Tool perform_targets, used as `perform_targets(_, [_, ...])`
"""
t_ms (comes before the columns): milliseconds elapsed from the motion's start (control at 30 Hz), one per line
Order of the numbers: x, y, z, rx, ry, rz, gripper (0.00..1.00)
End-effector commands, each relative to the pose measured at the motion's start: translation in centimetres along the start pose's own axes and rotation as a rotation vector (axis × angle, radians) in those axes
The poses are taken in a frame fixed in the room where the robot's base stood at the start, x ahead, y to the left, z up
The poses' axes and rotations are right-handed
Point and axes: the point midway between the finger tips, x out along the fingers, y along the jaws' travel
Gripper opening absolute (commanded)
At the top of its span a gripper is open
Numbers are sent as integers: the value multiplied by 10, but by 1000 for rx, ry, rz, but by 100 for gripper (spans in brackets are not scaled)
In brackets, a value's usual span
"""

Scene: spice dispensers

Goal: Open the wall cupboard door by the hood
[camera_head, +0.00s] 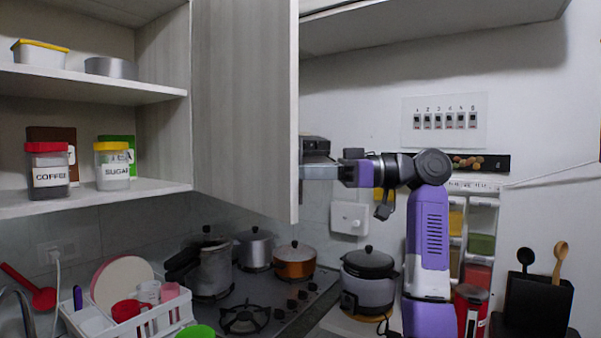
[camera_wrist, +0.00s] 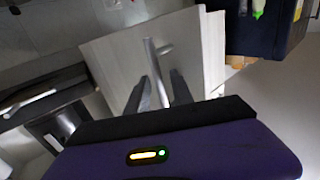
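The wall cupboard door (camera_head: 245,95) is a pale grey wood-grain panel, swung out from the cupboard, whose shelves show at left. In the wrist view the door (camera_wrist: 110,60) fills the middle and bears a slim metal bar handle (camera_wrist: 151,58). My gripper (camera_head: 310,172) is at the door's right side in the head view, its tips partly hidden by the door edge. In the wrist view my gripper (camera_wrist: 160,76) has its two dark fingers apart, with the handle bar between them, nearer the left finger. Whether they touch the bar is unclear.
The open shelf (camera_head: 95,195) holds a coffee jar (camera_head: 47,170) and a sugar jar (camera_head: 112,165). Below are a stove with pots (camera_head: 295,262) and a dish rack (camera_head: 140,325). A rice cooker (camera_head: 367,280) stands beside my arm.

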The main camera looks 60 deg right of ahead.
Motion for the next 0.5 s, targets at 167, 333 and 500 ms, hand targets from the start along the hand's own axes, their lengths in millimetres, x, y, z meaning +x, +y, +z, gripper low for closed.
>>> perform_targets(167, [0,0,0,0,0,0,32])
perform_targets(333, [-3,0,0,0,0,1,32])
perform_targets(500, [-25,1,1,0,2,4,32])
